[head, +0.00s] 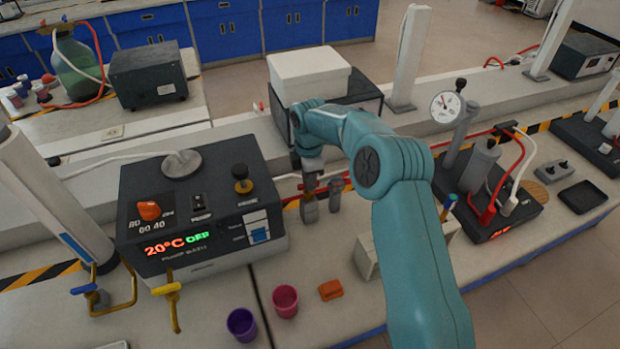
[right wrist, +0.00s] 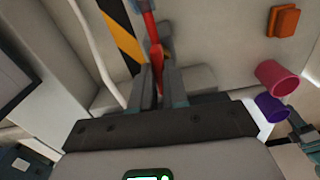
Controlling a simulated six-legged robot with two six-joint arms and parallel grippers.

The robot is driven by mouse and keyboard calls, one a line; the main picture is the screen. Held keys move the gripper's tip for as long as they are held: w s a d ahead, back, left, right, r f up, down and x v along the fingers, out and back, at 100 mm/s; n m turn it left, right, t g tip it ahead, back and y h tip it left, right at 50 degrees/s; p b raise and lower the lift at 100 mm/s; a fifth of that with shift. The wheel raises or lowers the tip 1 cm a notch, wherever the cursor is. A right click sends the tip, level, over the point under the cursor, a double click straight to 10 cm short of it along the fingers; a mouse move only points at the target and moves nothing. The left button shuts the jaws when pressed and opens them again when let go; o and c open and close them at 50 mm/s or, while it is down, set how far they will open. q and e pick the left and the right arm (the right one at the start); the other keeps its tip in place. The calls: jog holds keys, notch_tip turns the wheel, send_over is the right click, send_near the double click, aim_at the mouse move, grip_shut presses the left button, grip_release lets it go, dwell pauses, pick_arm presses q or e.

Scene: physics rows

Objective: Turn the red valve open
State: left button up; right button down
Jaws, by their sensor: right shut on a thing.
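The red valve's handle (right wrist: 151,28) shows in the right wrist view as a long red bar running up from between my fingers. My right gripper (right wrist: 158,80) is shut on its near end, one grey finger on each side. In the head view my right gripper (head: 322,200) points down at the back of the bench, right of the pump bath. A bit of red shows beside its fingers there, but the valve body is mostly hidden by my teal arm and gripper. The handle's exact angle cannot be told.
The pump bath (head: 200,215) stands close left of the gripper. A purple cup (head: 241,324), a pink cup (head: 285,300) and an orange block (head: 331,290) are on the front bench. A gauge (head: 446,106) and a dark stirrer base (head: 500,215) stand right of my arm.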

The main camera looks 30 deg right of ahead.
jog(key=shift+a+f+n, duration=0.2)
jog(key=shift+a+n, duration=0.1)
jog(key=shift+n, duration=0.3)
jog(key=c, duration=1.3)
grip_release()
jog(key=shift+o, duration=0.8)
jog(key=shift+w, duration=0.1)
jog(key=shift+d+r, duration=0.15)
jog(key=shift+r, duration=0.35)
notch_tip(320, 180, up, 8)
jog(key=shift+f+b, duration=0.1)
jog(key=shift+b, duration=0.35)
notch_tip(320, 180, up, 8)
jog(key=p, duration=0.1)
jog(key=shift+f+p, duration=0.2)
jog(key=shift+p, duration=0.1)
